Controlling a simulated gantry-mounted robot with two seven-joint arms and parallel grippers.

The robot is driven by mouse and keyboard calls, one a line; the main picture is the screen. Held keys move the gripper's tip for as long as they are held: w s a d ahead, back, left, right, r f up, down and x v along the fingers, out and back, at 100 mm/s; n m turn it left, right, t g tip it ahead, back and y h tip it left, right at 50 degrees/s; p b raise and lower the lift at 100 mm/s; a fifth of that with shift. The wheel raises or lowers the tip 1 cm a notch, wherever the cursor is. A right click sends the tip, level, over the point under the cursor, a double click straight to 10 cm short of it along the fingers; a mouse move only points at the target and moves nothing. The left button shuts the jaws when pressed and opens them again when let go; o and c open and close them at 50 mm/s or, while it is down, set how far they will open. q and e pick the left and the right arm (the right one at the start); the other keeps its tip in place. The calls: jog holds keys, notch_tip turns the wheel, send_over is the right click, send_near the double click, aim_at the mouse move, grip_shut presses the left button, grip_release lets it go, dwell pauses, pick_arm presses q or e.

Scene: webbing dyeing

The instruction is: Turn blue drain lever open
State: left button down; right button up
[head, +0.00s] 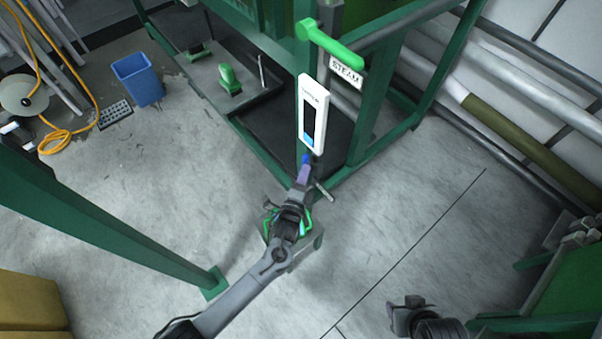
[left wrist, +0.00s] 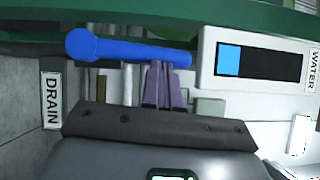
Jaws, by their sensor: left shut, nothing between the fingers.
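The blue drain lever (left wrist: 115,48) lies sideways across the upper left of the left wrist view, its round end at the left. In the head view only a small blue part of it (head: 306,158) shows, below the water gauge. My left gripper (head: 303,172) is shut and empty, with its purple fingertips at the lever. In the left wrist view these fingertips (left wrist: 161,72) reach up to the lever's right part; whether they touch it I cannot tell. The DRAIN label (left wrist: 52,100) is left of the fingers. My right gripper (head: 408,312) is at the bottom of the head view, its fingers unclear.
The white water gauge (head: 302,125) is just above the lever in the head view. A green steam lever (head: 328,44) and STEAM label (head: 345,73) are above it. Green frame posts (head: 360,120) stand close by.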

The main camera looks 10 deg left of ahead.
jog(key=shift+w+a+r, duration=0.1)
jog(key=shift+a+r, duration=0.05)
dwell(0.5)
